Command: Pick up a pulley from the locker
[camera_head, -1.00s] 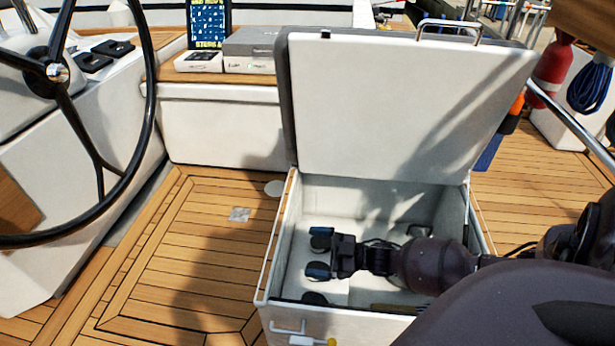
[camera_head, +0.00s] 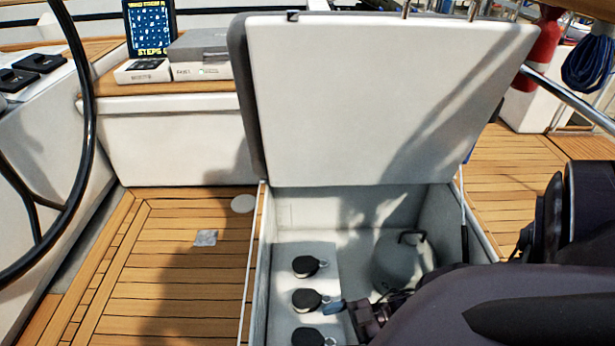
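Three black pulleys with small light fittings lie in a row on a white ledge at the left inside the open locker (camera_head: 256,300): a far pulley (camera_head: 305,266), a middle pulley (camera_head: 306,299) and a near pulley (camera_head: 307,337), cut by the lower edge. My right gripper (camera_head: 334,307) reaches in from the right, low in the locker. One blue fingertip shows just right of the middle pulley; I cannot tell whether they touch. The other finger is not clearly visible, so its opening is unclear. My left gripper is out of view.
The locker lid (camera_head: 365,100) stands raised at the back. A grey rounded container (camera_head: 400,262) with a dark handle stands inside, right of the pulleys. The steering wheel (camera_head: 85,130) is at the left.

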